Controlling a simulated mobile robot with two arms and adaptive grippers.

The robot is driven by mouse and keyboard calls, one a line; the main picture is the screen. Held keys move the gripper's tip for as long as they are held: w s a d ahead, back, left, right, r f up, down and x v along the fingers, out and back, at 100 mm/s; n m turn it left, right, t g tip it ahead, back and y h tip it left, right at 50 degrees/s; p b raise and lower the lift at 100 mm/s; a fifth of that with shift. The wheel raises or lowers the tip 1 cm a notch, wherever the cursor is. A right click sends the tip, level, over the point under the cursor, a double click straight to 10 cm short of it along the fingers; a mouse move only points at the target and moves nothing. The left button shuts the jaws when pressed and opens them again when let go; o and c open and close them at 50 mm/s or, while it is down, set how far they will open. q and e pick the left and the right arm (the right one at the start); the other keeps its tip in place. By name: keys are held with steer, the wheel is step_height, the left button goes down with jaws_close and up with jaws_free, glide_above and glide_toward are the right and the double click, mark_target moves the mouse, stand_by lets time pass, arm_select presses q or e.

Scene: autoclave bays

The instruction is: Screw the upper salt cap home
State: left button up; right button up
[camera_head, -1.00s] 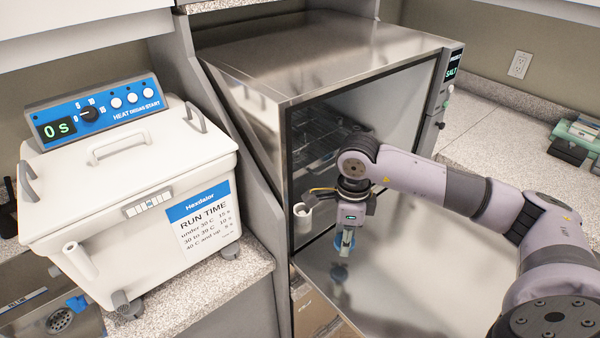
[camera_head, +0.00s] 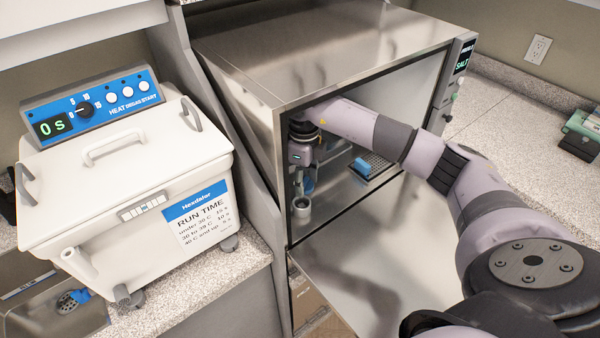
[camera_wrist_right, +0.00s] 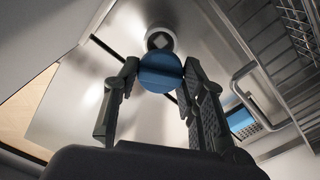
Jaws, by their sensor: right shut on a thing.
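My right gripper (camera_head: 299,182) is inside the open chamber of the steel autoclave, pointing down near the left side of the opening. In the right wrist view its fingers (camera_wrist_right: 160,82) are shut on a round blue cap (camera_wrist_right: 160,72). A pale round port (camera_head: 301,207) sits just below the fingers in the head view. In the wrist view the port (camera_wrist_right: 159,38) shows beyond the cap as a light ring with a diamond-shaped middle, partly covered by the cap. I cannot tell whether cap and port touch. My left gripper is not in view.
The autoclave (camera_head: 300,55) has its door (camera_head: 365,275) folded down in front. A perforated tray (camera_head: 378,166) with a blue item (camera_head: 361,167) lies inside. A panel reading SALT (camera_head: 463,62) is at right.

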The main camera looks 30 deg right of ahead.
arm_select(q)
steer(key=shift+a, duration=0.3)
arm_select(e)
steer(key=shift+w+r, duration=0.3)
steer(key=shift+r, duration=0.25)
steer(key=shift+f, duration=0.1)
steer(key=shift+a+f+b, duration=0.2)
steer(key=shift+f+b, duration=0.4)
steer(key=shift+f, duration=0.3)
steer(key=shift+a+f+b, duration=0.2)
steer(key=shift+f+b, duration=0.4)
steer(key=shift+f, duration=0.3)
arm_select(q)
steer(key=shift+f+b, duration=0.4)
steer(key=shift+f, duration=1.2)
arm_select(e)
steer(key=shift+s+d+f, duration=0.1)
steer(key=shift+d+f, duration=0.05)
steer(key=shift+f, duration=0.7)
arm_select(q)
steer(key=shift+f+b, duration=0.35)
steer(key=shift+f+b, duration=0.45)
arm_select(e)
steer(key=shift+f, duration=0.55)
steer(key=o, duration=1)
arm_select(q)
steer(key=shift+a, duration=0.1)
